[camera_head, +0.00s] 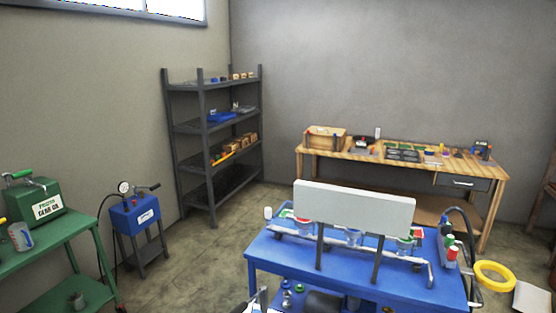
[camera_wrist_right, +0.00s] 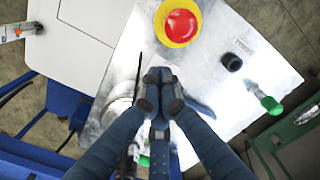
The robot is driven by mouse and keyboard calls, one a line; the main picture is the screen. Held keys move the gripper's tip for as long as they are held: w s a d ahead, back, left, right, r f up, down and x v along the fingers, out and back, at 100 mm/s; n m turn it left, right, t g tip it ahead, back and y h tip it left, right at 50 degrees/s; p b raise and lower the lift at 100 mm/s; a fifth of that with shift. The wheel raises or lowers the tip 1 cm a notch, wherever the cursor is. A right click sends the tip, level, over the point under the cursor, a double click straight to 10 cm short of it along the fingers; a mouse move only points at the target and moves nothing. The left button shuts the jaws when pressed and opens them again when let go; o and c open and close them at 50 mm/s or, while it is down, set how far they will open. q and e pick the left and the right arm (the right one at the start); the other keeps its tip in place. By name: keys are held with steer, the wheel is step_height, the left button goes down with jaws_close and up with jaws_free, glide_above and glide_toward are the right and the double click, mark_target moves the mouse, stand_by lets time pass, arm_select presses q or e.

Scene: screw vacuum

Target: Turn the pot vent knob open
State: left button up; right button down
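In the right wrist view my right gripper (camera_wrist_right: 159,80) has its two fingertips together, with nothing seen between them. It is in front of a grey metal panel (camera_wrist_right: 225,25). To its right on the panel is a black knob (camera_wrist_right: 232,62), and farther right a green-handled valve (camera_wrist_right: 268,103) at the panel's edge. Both are apart from the fingertips. I cannot tell which of these is the pot vent knob. The pot is not clearly identifiable. My left gripper is not identifiable in either view.
A red stop button (camera_wrist_right: 181,23) on a yellow base sits just above my right gripper's tips. In the head view a blue table (camera_head: 300,258) carries a white board (camera_head: 352,207). A green bench (camera_head: 65,248) stands left. Open floor lies between them.

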arm_select(q)
step_height(320, 180, up, 2)
steer(key=shift+p, duration=0.55)
arm_select(e)
step_height(320, 180, up, 3)
steer(key=shift+s+f, duration=0.15)
